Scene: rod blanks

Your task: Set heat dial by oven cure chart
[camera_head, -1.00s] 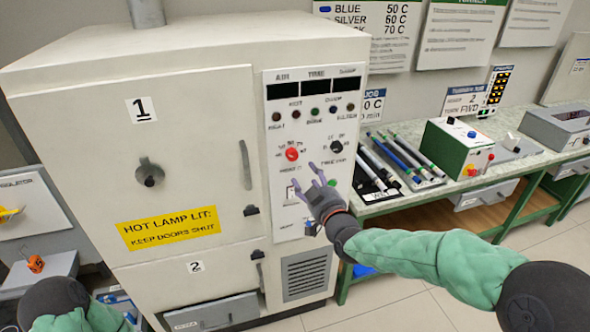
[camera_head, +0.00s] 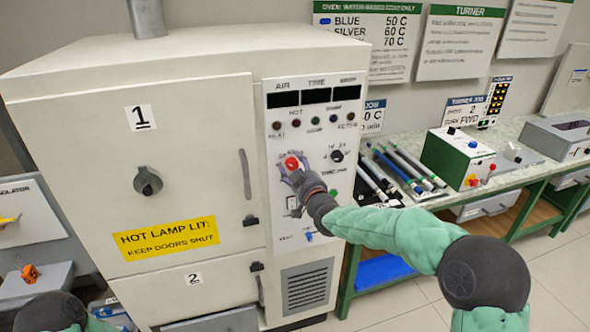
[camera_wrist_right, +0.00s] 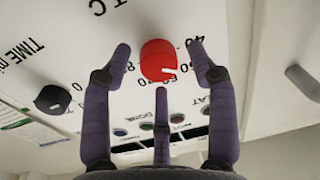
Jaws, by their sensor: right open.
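The red heat dial (camera_head: 292,163) is on the oven's control panel (camera_head: 318,95). In the right wrist view the dial (camera_wrist_right: 158,60) shows a white pointer mark, with printed numbers around it. My right gripper (camera_head: 288,168) is at the dial, open. Its purple fingers (camera_wrist_right: 160,72) stand on either side and below the dial, with gaps visible at both sides. The oven cure chart (camera_head: 366,38) on the wall lists BLUE 50 C, SILVER 60 C and a third line at 70 C. My left arm shows at the lower left; its gripper is out of view.
A black time dial (camera_head: 337,156) sits right of the red one; it also shows in the right wrist view (camera_wrist_right: 53,99). Oven door 1 (camera_head: 190,165) is shut, with a yellow hot-lamp label. Several rods (camera_head: 410,165) lie on the bench at the right.

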